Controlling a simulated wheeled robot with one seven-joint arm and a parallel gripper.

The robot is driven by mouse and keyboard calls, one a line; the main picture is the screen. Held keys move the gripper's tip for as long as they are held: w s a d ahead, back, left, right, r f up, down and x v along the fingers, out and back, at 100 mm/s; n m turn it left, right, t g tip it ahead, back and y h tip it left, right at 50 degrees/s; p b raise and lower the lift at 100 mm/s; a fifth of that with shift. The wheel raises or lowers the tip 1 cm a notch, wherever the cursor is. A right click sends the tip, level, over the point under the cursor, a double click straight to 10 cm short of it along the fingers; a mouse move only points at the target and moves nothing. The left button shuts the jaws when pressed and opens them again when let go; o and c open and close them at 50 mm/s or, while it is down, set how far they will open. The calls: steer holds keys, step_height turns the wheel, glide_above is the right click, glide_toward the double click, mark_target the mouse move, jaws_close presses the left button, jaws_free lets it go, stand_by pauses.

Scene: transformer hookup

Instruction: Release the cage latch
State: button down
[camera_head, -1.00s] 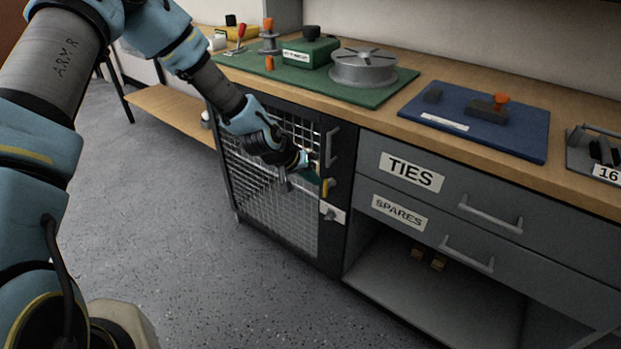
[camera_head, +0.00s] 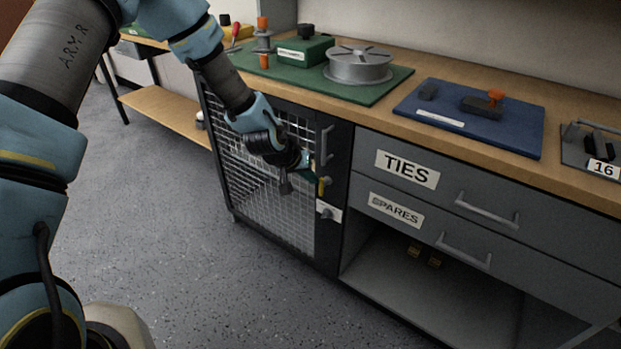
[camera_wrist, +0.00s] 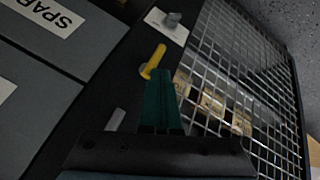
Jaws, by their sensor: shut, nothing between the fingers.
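The wire-mesh cage door (camera_head: 262,180) is closed in the front of the bench, with a dark frame. Its yellow latch (camera_head: 321,187) is a small lever on the right side of the frame. It also shows in the wrist view (camera_wrist: 153,62), tilted, just past my fingertips. My gripper (camera_head: 313,174) is shut and empty beside the latch. In the wrist view its teal fingers (camera_wrist: 160,82) are together, with their tips very near or touching the latch's lower end; I cannot tell which.
A grey door handle (camera_head: 326,146) stands out above the latch. A white plate with a grey knob (camera_head: 328,210) is below it. Drawers marked TIES (camera_head: 407,169) and SPARES (camera_head: 395,208) are to the right. Light boxes (camera_wrist: 215,105) show behind the mesh. Open floor lies in front.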

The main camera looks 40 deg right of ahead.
mark_target(322, 185)
steer(key=shift+s+d+t, duration=0.1)
steer(key=shift+s+t, duration=0.15)
steer(key=shift+t, duration=0.05)
steer(key=s+t, duration=0.1)
steer(key=m+t, duration=0.1)
steer(key=t, duration=0.1)
steer(key=s+m+t+y, duration=0.1)
steer(key=t, duration=0.1)
steer(key=shift+s+d+r, duration=0.1)
steer(key=shift+s+d, duration=0.2)
steer(key=shift+s+d+f+m+t+p, duration=0.1)
steer(key=shift+s+m+t+p, duration=0.15)
steer(key=shift+t, duration=0.35)
steer(key=shift+s+d+f+m+t+p, duration=0.1)
steer(key=shift+s+m+t, duration=0.1)
steer(key=shift+m+t, duration=0.3)
steer(key=t, duration=0.2)
steer(key=s+f+m+t, duration=0.1)
steer(key=t, duration=0.1)
steer(key=shift+d+f+y+b, duration=0.1)
steer(key=shift+f+y+b, duration=0.1)
steer(key=shift+y+b, duration=0.15)
